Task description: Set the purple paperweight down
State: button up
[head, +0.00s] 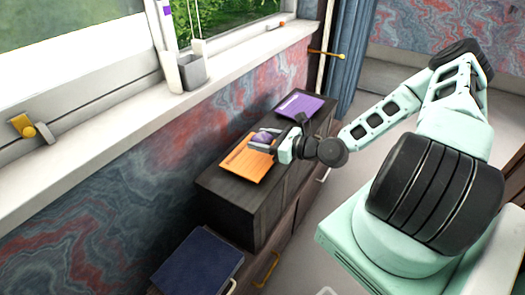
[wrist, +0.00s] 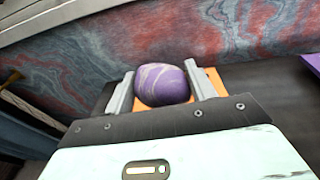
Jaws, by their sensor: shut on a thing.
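The purple paperweight (wrist: 162,85) is a rounded, marbled purple stone with pale veins. In the wrist view it sits between the two fingers of my gripper (wrist: 162,88), which are shut on it. In the head view the paperweight (head: 262,138) and my gripper (head: 268,142) are over the far part of an orange notebook or folder (head: 243,168), which lies on a dark cabinet top. An edge of the orange thing (wrist: 208,76) shows behind the paperweight in the wrist view. I cannot tell whether the paperweight touches it.
A purple notebook (head: 300,105) lies farther along the dark cabinet (head: 220,185). A dark blue book (head: 197,262) lies on a lower surface in front. The patterned wall and white windowsill (head: 130,110) run along the left side. A grey cup (head: 193,72) stands on the sill.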

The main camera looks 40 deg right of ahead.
aim_at(262, 157)
jog(key=shift+f, duration=1.95)
jog(key=shift+f, duration=0.1)
jog(key=o, duration=1.1)
jog(key=b+v, duration=0.1)
jog(key=v, duration=1.1)
